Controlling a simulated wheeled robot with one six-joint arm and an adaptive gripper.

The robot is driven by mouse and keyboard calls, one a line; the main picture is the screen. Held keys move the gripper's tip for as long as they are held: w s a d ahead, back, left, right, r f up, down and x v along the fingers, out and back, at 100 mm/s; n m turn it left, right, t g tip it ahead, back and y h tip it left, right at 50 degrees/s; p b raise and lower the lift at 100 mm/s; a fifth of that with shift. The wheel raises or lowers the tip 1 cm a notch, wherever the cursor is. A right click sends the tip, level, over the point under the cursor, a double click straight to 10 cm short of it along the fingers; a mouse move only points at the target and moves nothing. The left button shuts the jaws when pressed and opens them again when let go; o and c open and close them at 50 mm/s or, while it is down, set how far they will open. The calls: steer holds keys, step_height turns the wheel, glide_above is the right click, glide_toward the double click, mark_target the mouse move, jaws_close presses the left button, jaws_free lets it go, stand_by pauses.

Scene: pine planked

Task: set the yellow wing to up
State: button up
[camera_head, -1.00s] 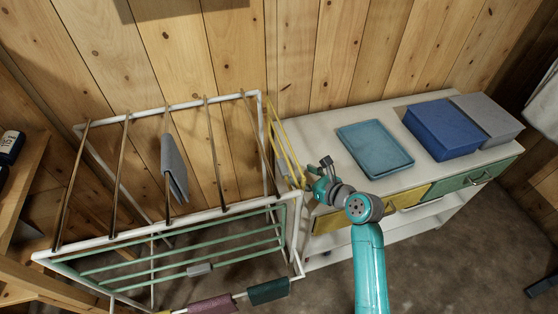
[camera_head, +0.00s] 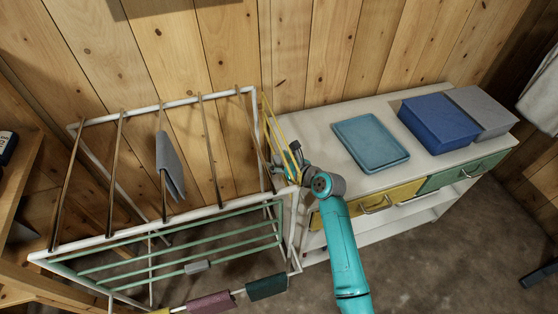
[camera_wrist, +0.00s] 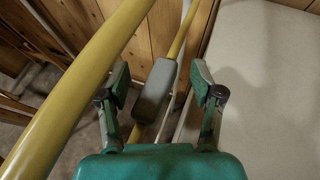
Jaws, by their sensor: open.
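The yellow wing (camera_head: 281,127) is a narrow frame of yellow bars at the right side of the drying rack (camera_head: 172,104). It looks steep and edge-on in the head view; its exact angle is hard to tell. In the wrist view a thick yellow bar (camera_wrist: 85,80) crosses on the left, and a thinner yellow bar carries a grey grip piece (camera_wrist: 155,92). My gripper (camera_head: 296,158) is at the wing's near end. In the wrist view my gripper (camera_wrist: 160,82) is open, with the grey grip between its fingers in the picture; contact is not visible.
A white cabinet (camera_head: 320,145) with a yellow drawer (camera_head: 378,199) and a green drawer (camera_head: 468,172) stands right of the rack. It carries a blue tray (camera_head: 370,143) and boxes. The green wing (camera_head: 180,243) is at the rack's front. A grey cloth (camera_head: 169,165) hangs on the rack.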

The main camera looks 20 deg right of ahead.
jaws_close()
steer(key=shift+d, duration=0.15)
steer(key=d+r+n+h, duration=0.1)
steer(key=d, duration=0.2)
steer(key=d+r+n+h, duration=0.2)
steer(key=d, duration=0.2)
steer(key=d+r+n+h, duration=0.1)
steer(key=d+n+h, duration=0.1)
steer(key=d, duration=0.1)
steer(key=shift+d+r+g, duration=0.15)
steer(key=shift+r+g, duration=0.05)
steer(key=shift+g, duration=0.2)
steer(key=d+r+n+h, duration=0.4)
steer(key=r+n+h, duration=0.1)
steer(key=r, duration=0.6)
steer(key=shift+d+r+n+t+h, duration=0.15)
steer(key=shift+d+n+t+h, duration=0.15)
steer(key=shift+d+t, duration=0.1)
